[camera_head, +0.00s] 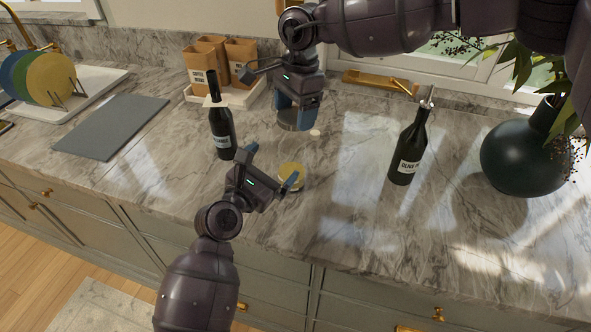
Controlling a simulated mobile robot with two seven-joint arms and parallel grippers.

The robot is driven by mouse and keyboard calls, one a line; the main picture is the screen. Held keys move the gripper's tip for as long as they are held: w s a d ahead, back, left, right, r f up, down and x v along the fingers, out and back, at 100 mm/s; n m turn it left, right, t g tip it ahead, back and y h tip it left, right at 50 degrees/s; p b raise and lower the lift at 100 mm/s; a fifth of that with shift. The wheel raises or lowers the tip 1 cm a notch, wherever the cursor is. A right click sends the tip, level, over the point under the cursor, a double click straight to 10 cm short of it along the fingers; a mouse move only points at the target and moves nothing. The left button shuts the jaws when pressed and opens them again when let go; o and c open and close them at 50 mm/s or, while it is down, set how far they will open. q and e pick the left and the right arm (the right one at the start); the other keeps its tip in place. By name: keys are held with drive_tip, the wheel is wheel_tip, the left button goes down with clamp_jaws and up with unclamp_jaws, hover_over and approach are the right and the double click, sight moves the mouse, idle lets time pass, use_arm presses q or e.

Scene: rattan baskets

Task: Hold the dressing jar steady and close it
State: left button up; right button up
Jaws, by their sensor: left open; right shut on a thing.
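A small round jar with a yellow top face (287,168) stands on the counter near its front edge. My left gripper (271,165) is open just left of the jar, and its blue-padded finger overlaps part of the jar in the picture. I cannot tell whether they touch. My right gripper (295,118) is higher in the picture, pointing down behind the jar. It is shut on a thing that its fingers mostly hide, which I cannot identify. A small pale disc (315,133) shows beside its fingertips.
A dark labelled bottle (221,131) stands left of the grippers, and another dark bottle (408,150) stands to the right. A round dark vase (526,155) is at far right. Brown packs (241,58) stand behind. A grey board (112,126) lies left. The counter between jar and right bottle is clear.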

sight(284, 179)
drive_tip(key=n, duration=0.2)
drive_tip(key=shift+a+n, duration=0.25)
drive_tip(key=shift+n, duration=0.05)
use_arm(q)
drive_tip(key=shift+d+n, duration=0.1)
drive_tip(key=shift+n, duration=1.5)
use_arm(e)
drive_tip(key=shift+w+n, duration=0.1)
drive_tip(key=shift+n, duration=1.1)
use_arm(q)
drive_tip(key=shift+s, duration=0.1)
drive_tip(key=shift+f, duration=0.1)
wheel_tip(284, 179, down, 8)
drive_tip(key=shift+r, duration=0.15)
drive_tip(key=x, duration=0.5)
drive_tip(key=shift+w+d, duration=0.2)
drive_tip(key=shift+w, duration=0.15)
drive_tip(key=shift+x, duration=0.9)
